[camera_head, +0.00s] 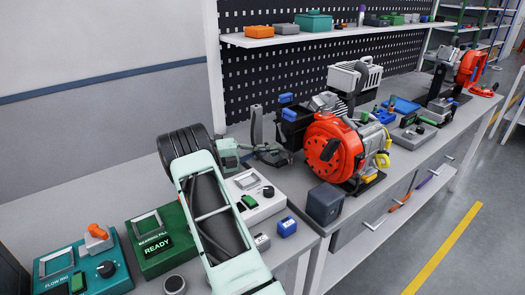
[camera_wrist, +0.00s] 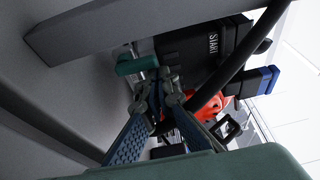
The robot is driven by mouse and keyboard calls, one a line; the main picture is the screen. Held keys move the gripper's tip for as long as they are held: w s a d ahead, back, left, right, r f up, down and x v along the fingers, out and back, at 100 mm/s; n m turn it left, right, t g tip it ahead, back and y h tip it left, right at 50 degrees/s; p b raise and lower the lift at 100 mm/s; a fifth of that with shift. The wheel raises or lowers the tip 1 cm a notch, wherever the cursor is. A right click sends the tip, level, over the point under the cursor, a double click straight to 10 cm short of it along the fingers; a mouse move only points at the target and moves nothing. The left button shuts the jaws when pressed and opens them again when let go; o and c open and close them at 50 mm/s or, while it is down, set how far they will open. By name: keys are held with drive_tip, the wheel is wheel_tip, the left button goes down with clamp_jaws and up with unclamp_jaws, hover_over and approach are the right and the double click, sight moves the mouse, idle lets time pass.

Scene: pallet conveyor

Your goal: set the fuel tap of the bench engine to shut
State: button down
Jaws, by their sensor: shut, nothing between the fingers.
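The bench engine (camera_head: 335,147), with a red round housing, stands on the bench right of centre in the head view. Part of its red body (camera_wrist: 208,104) shows in the wrist view. My gripper (camera_head: 280,156) is to the left of the engine at bench level, and looks shut and empty. In the wrist view its fingertips (camera_wrist: 160,86) are close together, beside a small green handle (camera_wrist: 137,64). I cannot tell whether that handle is the fuel tap or how it is set.
A dark grey box (camera_head: 325,203) stands in front of the engine. A blue block (camera_head: 287,226), a green READY box (camera_head: 160,240) and a teal box (camera_head: 85,267) sit nearer on the left. A second red machine (camera_head: 470,68) stands farther back. A shelf (camera_head: 290,38) runs above.

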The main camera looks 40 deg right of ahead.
drive_tip(key=shift+w+r+p, duration=0.2)
drive_tip(key=shift+w+p, duration=0.25)
drive_tip(key=shift+p, duration=0.35)
drive_tip(key=shift+w+p, duration=0.4)
drive_tip(key=shift+w, duration=0.1)
drive_tip(key=shift+w+d+f, duration=0.1)
drive_tip(key=shift+w+f, duration=0.15)
drive_tip(key=shift+w, duration=0.2)
drive_tip(key=shift+w+d+f, duration=0.1)
drive_tip(key=shift+w+f, duration=0.1)
drive_tip(key=shift+w, duration=0.25)
drive_tip(key=shift+w+f+b, duration=0.1)
drive_tip(key=shift+w+b, duration=0.1)
drive_tip(key=shift+b, duration=0.25)
drive_tip(key=shift+a, duration=0.1)
